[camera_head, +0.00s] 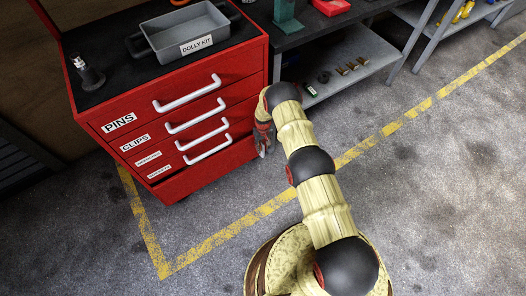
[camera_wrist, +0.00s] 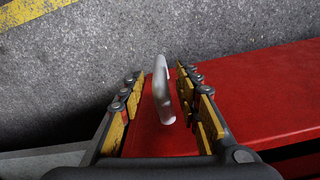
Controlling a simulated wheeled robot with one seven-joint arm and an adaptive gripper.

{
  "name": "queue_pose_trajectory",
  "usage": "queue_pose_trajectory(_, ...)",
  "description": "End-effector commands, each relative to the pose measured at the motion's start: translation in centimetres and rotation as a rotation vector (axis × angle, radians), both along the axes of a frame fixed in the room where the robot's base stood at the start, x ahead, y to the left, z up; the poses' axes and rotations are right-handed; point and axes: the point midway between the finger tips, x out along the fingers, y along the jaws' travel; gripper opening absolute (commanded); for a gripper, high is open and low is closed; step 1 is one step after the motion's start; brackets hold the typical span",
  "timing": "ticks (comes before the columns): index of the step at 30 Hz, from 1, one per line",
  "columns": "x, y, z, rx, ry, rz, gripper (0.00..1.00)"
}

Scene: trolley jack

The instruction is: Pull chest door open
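The red chest (camera_head: 215,172) stands at the left in the head view, with several labelled drawers and white bar handles, such as the top one (camera_head: 187,94). All drawers look shut. My gripper (camera_head: 264,140) is low beside the chest's right edge, partly hidden by my arm. In the wrist view my gripper (camera_wrist: 162,90) is open. A pale handle (camera_wrist: 162,92) stands between its fingers, with a visible gap on the left side and a smaller one on the right. A red chest surface (camera_wrist: 255,95) lies behind it. I cannot tell which panel this handle belongs to.
A grey tray (camera_head: 187,35) marked DOLLY KIT and a dark-based fitting (camera_head: 88,74) sit on the chest top. A workbench with a lower shelf (camera_head: 350,66) holding small parts stands right of the chest. Open grey floor (camera_head: 440,190) with yellow lines lies in front.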

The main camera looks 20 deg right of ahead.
Motion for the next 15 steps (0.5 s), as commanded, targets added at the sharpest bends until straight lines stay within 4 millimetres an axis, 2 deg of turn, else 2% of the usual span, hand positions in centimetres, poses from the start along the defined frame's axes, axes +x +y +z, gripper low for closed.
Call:
queue_pose_trajectory(1, 0.0, 0.0, -1.1, 0.0, 0.0, 0.0, 0.33)
queue_pose_trajectory(6, 0.0, 0.0, -3.0, 0.0, 0.0, 0.0, 0.33)
queue_pose_trajectory(15, 0.0, 0.0, -3.7, 0.0, 0.0, 0.0, 0.33)
